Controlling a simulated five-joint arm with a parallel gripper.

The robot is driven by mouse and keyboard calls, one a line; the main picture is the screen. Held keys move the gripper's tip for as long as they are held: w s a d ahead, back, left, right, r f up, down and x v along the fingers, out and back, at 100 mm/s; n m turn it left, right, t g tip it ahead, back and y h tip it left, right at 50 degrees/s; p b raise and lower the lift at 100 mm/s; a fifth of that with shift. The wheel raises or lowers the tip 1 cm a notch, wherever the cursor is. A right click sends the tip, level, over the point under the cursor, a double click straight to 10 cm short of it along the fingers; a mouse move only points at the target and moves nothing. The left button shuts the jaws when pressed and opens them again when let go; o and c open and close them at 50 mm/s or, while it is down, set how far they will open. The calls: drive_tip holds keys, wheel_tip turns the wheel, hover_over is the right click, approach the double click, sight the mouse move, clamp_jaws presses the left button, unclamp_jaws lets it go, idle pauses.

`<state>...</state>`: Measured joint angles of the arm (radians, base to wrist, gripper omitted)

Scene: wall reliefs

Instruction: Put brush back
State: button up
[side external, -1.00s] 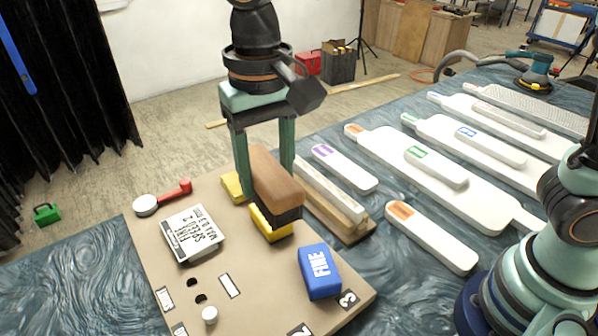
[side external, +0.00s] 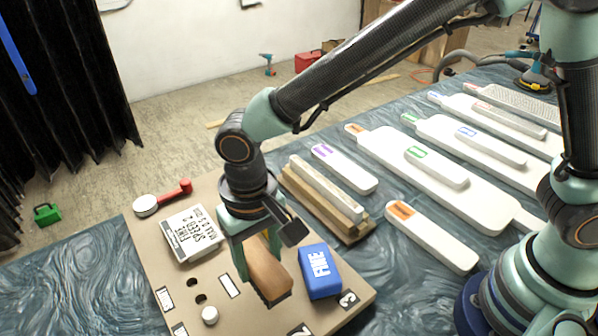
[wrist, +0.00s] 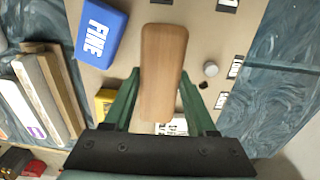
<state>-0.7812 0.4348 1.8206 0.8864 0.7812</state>
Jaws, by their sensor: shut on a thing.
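The brush (side external: 268,274) has a long wooden back; a dark edge shows under its near end. My gripper (side external: 257,258) is shut on it, one finger on each long side. In the wrist view the brush (wrist: 161,60) lies lengthwise between the fingers of my gripper (wrist: 160,80). It is low over the tan board (side external: 335,306), left of the blue FINE block (side external: 320,271) and apart from it. I cannot tell whether it touches the board.
A yellow block (wrist: 104,100) shows beside one finger. White sanding boards (side external: 440,180) cover the table to the right.

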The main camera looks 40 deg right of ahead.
drive_tip(key=shift+f, duration=2.35)
drive_tip(key=shift+f, duration=0.15)
drive_tip(key=o, duration=1.2)
